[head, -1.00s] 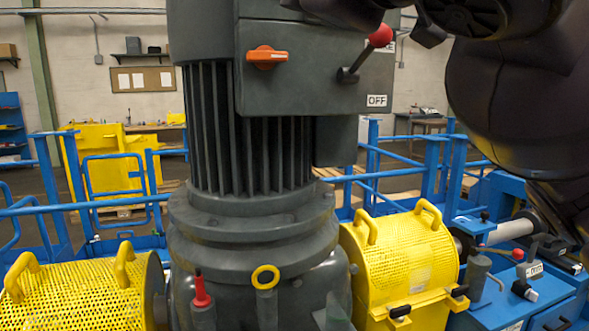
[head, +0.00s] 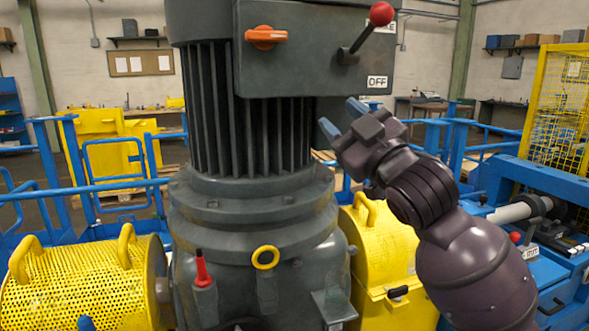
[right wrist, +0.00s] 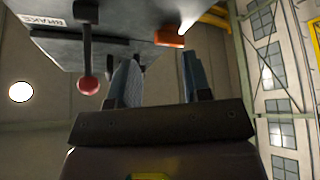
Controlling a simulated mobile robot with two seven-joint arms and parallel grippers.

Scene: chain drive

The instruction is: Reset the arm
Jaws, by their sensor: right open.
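My right gripper (head: 343,118) is open and empty, its two blue fingertips apart. In the head view it appears just right of the motor's ribbed body, below the grey control box (head: 305,75). The right wrist view also shows the open fingers (right wrist: 162,85) with nothing between them. The red-knobbed lever (head: 381,14) on the box points up and right, above the gripper in the head view; its knob also shows in the right wrist view (right wrist: 89,86). A small blue tip (head: 85,323) at the bottom left edge may be my left gripper; its fingers are mostly hidden.
The grey motor (head: 250,215) fills the centre, with an orange switch (head: 266,37) and a yellow ring (head: 265,257). Blue railings (head: 85,190) stand behind. A yellow mesh fence (head: 565,110) is at the right.

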